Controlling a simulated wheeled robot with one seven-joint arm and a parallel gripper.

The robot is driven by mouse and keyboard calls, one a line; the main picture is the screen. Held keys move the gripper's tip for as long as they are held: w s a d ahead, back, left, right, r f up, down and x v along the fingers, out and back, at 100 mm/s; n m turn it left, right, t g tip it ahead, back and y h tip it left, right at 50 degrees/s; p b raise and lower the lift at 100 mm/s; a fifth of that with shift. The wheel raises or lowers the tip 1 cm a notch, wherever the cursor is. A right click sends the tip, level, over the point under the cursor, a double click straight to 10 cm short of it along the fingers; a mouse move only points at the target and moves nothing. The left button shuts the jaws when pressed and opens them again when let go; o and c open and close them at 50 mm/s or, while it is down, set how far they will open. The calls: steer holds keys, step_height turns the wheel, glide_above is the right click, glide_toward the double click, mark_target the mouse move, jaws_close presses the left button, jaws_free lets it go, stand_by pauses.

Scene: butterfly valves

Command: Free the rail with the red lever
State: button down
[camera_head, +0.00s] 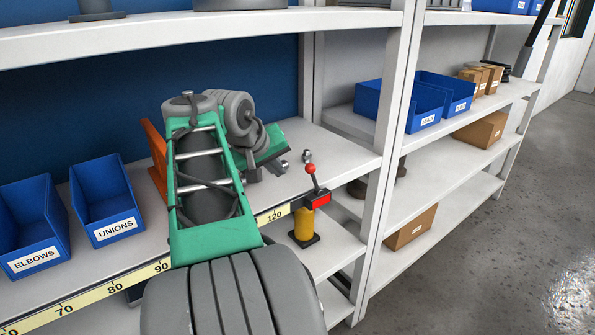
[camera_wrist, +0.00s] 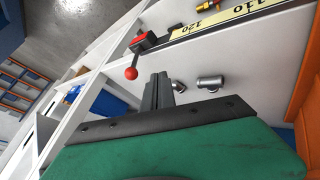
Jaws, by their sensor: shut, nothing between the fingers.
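The red lever shows in the head view as a red ball knob (camera_head: 310,168) on a thin stem, rising from a red block (camera_head: 319,200) and leaning slightly left. The block sits at the right end of the rail (camera_head: 272,215), which carries a yellow number strip along the shelf's front edge. In the wrist view the knob (camera_wrist: 131,73), block (camera_wrist: 143,42) and strip (camera_wrist: 225,18) lie beyond my fingers. My gripper (camera_wrist: 158,80) is shut and empty, apart from the knob. In the head view my gripper is left of the lever, partly hidden by my arm.
Small grey fittings (camera_wrist: 210,82) lie on the shelf near the lever. A shelf upright (camera_head: 385,150) stands close to its right. An orange piece (camera_head: 154,155) stands behind my arm. Blue bins (camera_head: 103,200) are at left. A yellow-bodied item (camera_head: 303,228) stands below the block.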

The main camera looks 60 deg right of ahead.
steer(key=s+d+f+p, duration=0.1)
steer(key=s+d+f, duration=0.1)
steer(key=d, duration=0.4)
steer(key=shift+s+f, duration=0.2)
steer(key=shift+f, duration=0.3)
steer(key=shift+d+r+p, duration=0.1)
steer(key=shift+d+p, duration=0.05)
steer(key=shift+p, duration=0.2)
